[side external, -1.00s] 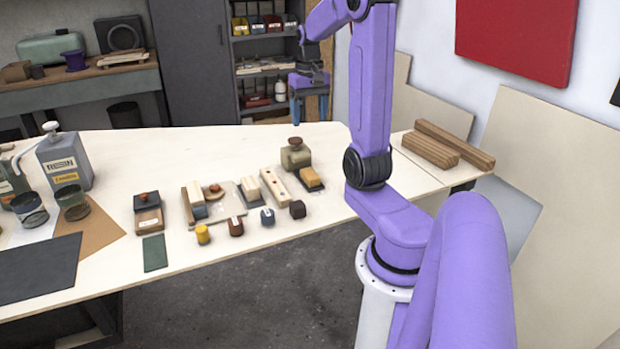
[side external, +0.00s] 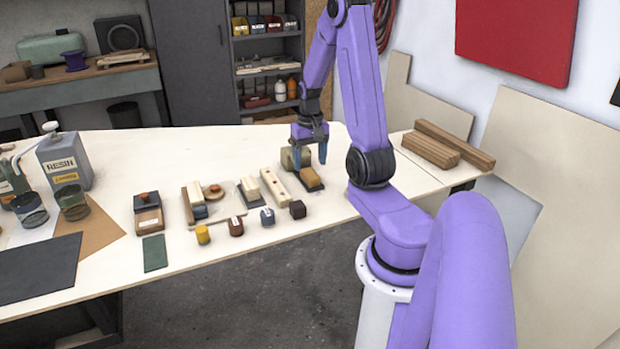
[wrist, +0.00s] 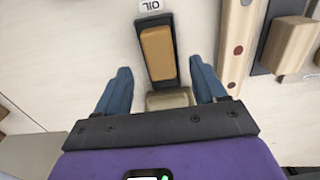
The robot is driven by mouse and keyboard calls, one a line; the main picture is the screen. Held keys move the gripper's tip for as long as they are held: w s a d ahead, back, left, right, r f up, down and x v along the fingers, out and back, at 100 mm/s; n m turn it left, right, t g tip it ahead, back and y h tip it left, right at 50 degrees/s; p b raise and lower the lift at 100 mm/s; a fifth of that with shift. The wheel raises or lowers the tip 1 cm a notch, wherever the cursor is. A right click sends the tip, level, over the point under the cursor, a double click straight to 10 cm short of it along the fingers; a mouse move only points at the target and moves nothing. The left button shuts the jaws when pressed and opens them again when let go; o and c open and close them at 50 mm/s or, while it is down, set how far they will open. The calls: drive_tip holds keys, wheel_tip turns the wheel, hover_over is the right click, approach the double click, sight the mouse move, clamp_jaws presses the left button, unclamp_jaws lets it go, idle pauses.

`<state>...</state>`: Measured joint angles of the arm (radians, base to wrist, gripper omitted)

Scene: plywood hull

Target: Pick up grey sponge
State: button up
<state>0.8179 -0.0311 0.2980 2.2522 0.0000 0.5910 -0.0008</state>
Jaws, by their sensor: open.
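No plainly grey sponge stands out. An orange-tan pad on a dark grey base (wrist: 158,52) lies near the table's far right; it also shows in the side view (side external: 310,178). Which part of it, if any, is the grey sponge I cannot tell. My gripper (side external: 309,158) is low over that spot, pointing down, open and empty. In the wrist view my gripper's (wrist: 160,64) blue fingers lie on either side of the pad's near end. An olive tin (wrist: 170,98) shows between the fingers, by the gripper body; in the side view the fingers partly cover it.
A long wooden strip with holes (side external: 275,187) and a cream block on a dark base (side external: 250,190) stand left of the pad. Small coloured pots (side external: 236,226) line the front. Timber lengths (side external: 430,149) lie at the right. The table behind the blocks is mostly clear.

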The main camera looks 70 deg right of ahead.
sight(310, 173)
drive_tip(key=shift+f, duration=1.9)
drive_tip(key=c, duration=1.1)
drive_tip(key=shift+c, duration=0.2)
drive_tip(key=shift+r, duration=0.15)
